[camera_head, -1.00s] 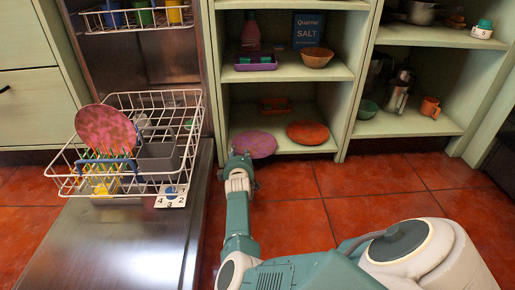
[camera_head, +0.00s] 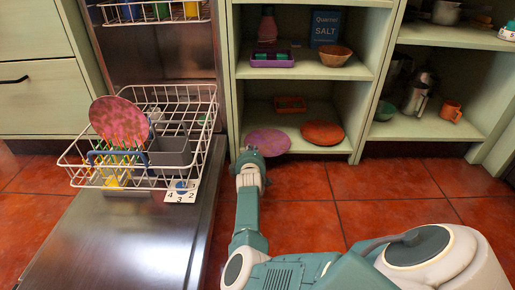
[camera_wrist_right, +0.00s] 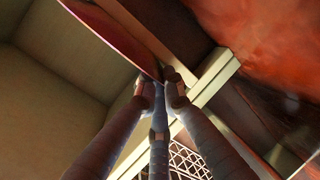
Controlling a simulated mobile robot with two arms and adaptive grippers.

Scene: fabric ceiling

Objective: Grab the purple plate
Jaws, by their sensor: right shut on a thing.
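The purple plate (camera_head: 268,142) lies on the bottom shelf of the open cabinet, left of an orange-red plate (camera_head: 322,133). My right gripper (camera_head: 249,155) is at its near left edge, low in front of the shelf. In the right wrist view, the fingers (camera_wrist_right: 162,88) are closed on the rim of the plate (camera_wrist_right: 118,36), which shows as a dark reddish disc from below. My left gripper is in neither view.
The open dishwasher door and its white rack (camera_head: 190,132), with a pink-red plate (camera_head: 119,122) standing in it, are to the left. The cabinet's upright divider (camera_head: 372,95) stands at right. Red floor tiles in front are clear.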

